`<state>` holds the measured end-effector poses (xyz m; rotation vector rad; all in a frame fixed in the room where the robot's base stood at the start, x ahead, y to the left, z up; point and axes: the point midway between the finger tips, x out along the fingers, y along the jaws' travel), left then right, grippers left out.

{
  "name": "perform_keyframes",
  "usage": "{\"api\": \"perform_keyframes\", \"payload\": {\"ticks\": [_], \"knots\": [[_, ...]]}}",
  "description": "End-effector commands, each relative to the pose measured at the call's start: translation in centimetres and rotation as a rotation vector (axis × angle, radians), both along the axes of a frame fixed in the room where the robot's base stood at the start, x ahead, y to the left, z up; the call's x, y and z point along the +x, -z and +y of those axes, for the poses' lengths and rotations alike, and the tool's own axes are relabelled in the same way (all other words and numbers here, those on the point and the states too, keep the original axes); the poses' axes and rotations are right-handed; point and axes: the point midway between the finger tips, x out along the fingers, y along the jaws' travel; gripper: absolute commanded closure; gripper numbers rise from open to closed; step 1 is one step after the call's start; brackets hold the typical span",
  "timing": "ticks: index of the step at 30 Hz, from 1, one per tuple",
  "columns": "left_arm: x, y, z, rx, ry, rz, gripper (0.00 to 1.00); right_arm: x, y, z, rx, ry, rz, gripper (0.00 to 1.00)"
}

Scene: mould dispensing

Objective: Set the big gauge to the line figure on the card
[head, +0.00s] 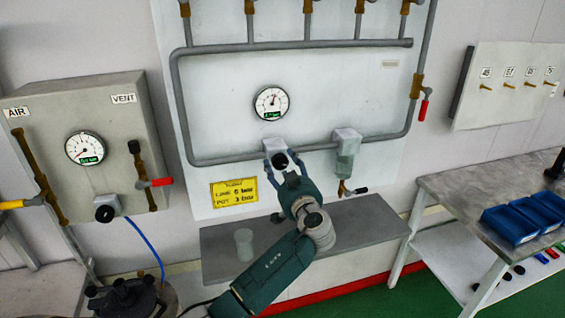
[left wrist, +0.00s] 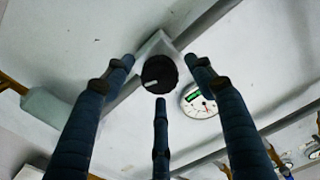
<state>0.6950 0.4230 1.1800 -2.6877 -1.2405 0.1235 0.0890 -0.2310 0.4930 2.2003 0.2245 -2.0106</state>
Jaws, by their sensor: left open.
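The big gauge (head: 271,103) is a round white dial with a green digital readout on the white panel; its needle points up, slightly right, and the digits are too small to read surely. The gauge also shows in the left wrist view (left wrist: 199,100). Below it a black knob (left wrist: 160,74) with a white mark sits on a pale regulator body. My left gripper (head: 281,161) is open, with its three fingers spread around the knob; I see no clear contact. The yellow card (head: 234,192) at lower left appears to read LINE 6 bar, POT 3 bar. My right gripper is out of view.
A grey box with a second gauge (head: 86,148) and its own black knob (head: 107,211) stands left. A clear-bowled filter (head: 346,150) hangs right of the regulator. A shelf (head: 360,232) with a translucent cup (head: 244,243) lies below. Blue bins (head: 510,224) stand on the right bench.

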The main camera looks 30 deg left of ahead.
Motion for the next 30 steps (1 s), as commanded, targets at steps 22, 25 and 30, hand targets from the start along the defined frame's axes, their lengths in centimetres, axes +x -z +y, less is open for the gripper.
{"api": "perform_keyframes", "payload": {"ticks": [22,25,30], "knots": [[0.13,0.11,0.09,0.006,0.001,0.009,0.9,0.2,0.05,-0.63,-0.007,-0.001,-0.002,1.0],[0.12,0.16,0.08,0.023,0.001,0.029,0.9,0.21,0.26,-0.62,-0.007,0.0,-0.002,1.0],[0.11,0.24,0.09,0.078,0.0,0.093,0.9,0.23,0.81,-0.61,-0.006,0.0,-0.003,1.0]]}}
